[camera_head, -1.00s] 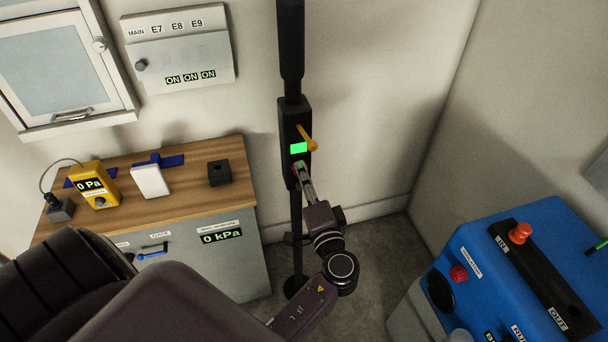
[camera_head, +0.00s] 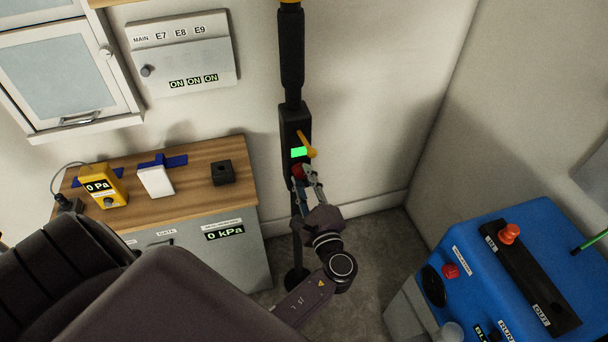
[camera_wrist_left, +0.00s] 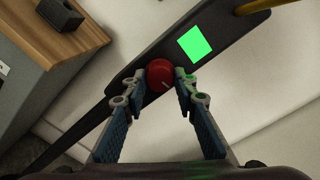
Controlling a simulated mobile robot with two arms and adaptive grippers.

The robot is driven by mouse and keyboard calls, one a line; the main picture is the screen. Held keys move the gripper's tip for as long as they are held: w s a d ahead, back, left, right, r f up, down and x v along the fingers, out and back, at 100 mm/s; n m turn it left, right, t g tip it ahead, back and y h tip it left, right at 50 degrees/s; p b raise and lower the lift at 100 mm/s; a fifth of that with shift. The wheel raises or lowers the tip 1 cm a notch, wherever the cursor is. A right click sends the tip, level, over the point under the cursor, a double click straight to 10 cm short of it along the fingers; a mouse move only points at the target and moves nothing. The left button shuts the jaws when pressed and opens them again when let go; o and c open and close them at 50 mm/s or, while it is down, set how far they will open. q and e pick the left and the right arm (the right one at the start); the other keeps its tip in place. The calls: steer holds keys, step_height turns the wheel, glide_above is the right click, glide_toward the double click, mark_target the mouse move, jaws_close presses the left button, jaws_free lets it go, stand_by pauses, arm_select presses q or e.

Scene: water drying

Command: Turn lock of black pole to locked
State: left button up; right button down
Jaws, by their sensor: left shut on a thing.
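The black pole (camera_head: 291,60) stands upright against the wall, with a wider black box carrying a bright green panel (camera_head: 299,152) and a yellow lever (camera_head: 307,145). Below the panel is a round red knob (camera_head: 297,171), the pole's lock. My left gripper (camera_head: 308,181) is at the knob. In the left wrist view its fingertips (camera_wrist_left: 158,90) are on both sides of the knob, shut on it. My right gripper is not in view.
A wooden-topped cabinet (camera_head: 205,195) stands left of the pole, with a yellow meter (camera_head: 106,188), a white block (camera_head: 156,181) and a black block (camera_head: 221,173) on it. A blue machine (camera_head: 480,275) stands at the right. Floor shows between them.

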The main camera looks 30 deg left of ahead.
arm_select(q)
steer(key=shift+r+m+p, duration=0.1)
steer(key=shift+m+p, duration=0.2)
steer(key=shift+m, duration=0.4)
steer(key=o, duration=1.2)
steer(key=shift+a, duration=0.1)
steer(key=shift+c, duration=0.2)
steer(key=v, duration=1.2)
